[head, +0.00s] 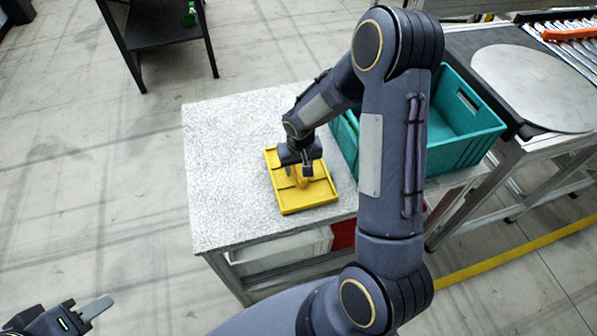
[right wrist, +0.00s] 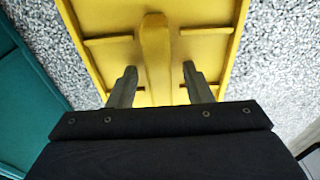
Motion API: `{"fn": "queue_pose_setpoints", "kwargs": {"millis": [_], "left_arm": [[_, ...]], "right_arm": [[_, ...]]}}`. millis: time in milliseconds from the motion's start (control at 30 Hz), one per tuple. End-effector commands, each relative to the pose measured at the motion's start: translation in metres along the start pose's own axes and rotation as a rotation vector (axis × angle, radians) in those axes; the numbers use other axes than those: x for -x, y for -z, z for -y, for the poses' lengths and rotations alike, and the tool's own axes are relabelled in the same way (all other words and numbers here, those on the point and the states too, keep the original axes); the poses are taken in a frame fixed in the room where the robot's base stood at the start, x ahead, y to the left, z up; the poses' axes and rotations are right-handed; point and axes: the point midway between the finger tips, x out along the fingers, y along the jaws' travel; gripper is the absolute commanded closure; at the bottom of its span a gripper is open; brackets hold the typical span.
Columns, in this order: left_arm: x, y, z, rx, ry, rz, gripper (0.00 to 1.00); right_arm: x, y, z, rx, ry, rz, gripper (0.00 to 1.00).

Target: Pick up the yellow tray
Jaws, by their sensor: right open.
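The yellow tray (head: 310,193) lies flat on the speckled grey worktable, near its front right part. It has a raised rim, ribs and a raised central handle. My right gripper (head: 298,170) is over the tray, pointing down at the handle. In the right wrist view the tray (right wrist: 205,48) fills the top, and the open fingers of my right gripper (right wrist: 158,88) stand on either side of the handle (right wrist: 154,60), with gaps showing. I cannot tell how deep the fingers reach. Part of my left gripper (head: 90,310) shows at the bottom left of the head view, away from the table.
The worktable (head: 225,150) is bare left of the tray. A teal crate (head: 465,140) stands right of the tray, partly hidden behind my right arm. A round grey disc (head: 533,88) and a roller conveyor (head: 570,45) are farther right. A black table (head: 160,25) stands at the back left.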

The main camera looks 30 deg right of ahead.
Motion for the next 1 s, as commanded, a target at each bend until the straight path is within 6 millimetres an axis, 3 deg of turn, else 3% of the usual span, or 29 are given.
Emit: {"fn": "queue_pose_setpoints", "kwargs": {"millis": [67, 433, 767, 1000], "left_arm": [[0.000, 0.000, 0.000, 0.000, 0.000, 0.000, 0.64], [0.000, 0.000, 0.000, 0.000, 0.000, 0.000, 0.64], [-0.001, 0.000, 0.000, 0.000, 0.000, 0.000, 0.64], [-0.005, -0.003, 0.002, 0.000, 0.000, 0.000, 0.64]], "right_arm": [[0.000, 0.000, 0.000, 0.000, 0.000, 0.000, 0.55], [0.001, 0.000, 0.000, -0.001, 0.000, 0.000, 1.00], [0.004, 0.001, 0.000, -0.001, 0.001, -0.003, 1.00], [0.042, 0.007, 0.000, -0.003, 0.002, -0.009, 1.00]]}}
